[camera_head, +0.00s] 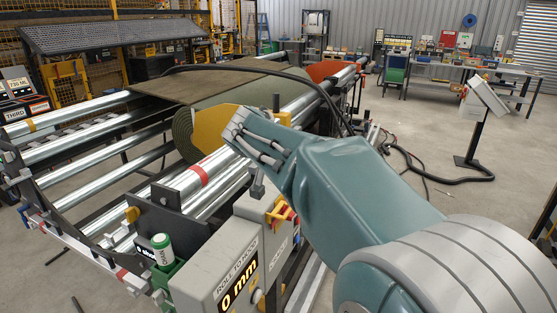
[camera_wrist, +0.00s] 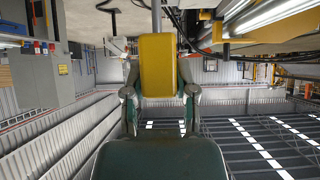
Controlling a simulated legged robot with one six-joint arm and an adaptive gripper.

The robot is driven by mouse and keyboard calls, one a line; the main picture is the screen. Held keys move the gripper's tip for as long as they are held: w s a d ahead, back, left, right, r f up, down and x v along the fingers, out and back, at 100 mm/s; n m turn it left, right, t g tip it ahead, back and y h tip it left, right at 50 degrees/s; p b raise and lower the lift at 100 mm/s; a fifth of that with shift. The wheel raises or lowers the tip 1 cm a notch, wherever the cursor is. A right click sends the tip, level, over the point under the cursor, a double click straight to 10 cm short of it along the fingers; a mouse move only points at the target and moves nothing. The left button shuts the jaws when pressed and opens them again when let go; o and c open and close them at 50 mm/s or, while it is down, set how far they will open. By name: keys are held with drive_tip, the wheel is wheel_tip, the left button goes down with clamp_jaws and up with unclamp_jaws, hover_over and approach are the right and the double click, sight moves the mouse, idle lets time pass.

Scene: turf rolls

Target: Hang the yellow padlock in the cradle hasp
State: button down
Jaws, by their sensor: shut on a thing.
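In the wrist view, the yellow padlock (camera_wrist: 158,62) sits between the two fingers of my gripper (camera_wrist: 159,92). My gripper is shut on its body. A thin grey bar runs from the padlock to the top edge of that picture; I cannot tell whether it is the shackle. In the head view, my arm reaches over the roller cradle (camera_head: 193,178) and hides most of my gripper. I cannot make out the padlock there for certain, nor single out the hasp. The relation of padlock to hasp cannot be told.
A grey control box (camera_head: 218,278) reading "0 mm" stands in front of the cradle, with a red and yellow switch (camera_head: 283,213) on it. A turf roll (camera_head: 183,136) lies behind my arm. A green-capped bottle (camera_head: 161,246) stands left of the box. Open floor (camera_head: 440,215) lies to the right.

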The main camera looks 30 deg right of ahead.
drive_tip(key=shift+s+a, duration=0.1)
drive_tip(key=shift+a, duration=0.15)
drive_tip(key=shift+a, duration=0.1)
drive_tip(key=shift+a+f, duration=0.15)
drive_tip(key=shift+f, duration=2.75)
drive_tip(key=shift+f, duration=2.45)
drive_tip(key=shift+c, duration=1.7)
unclamp_jaws()
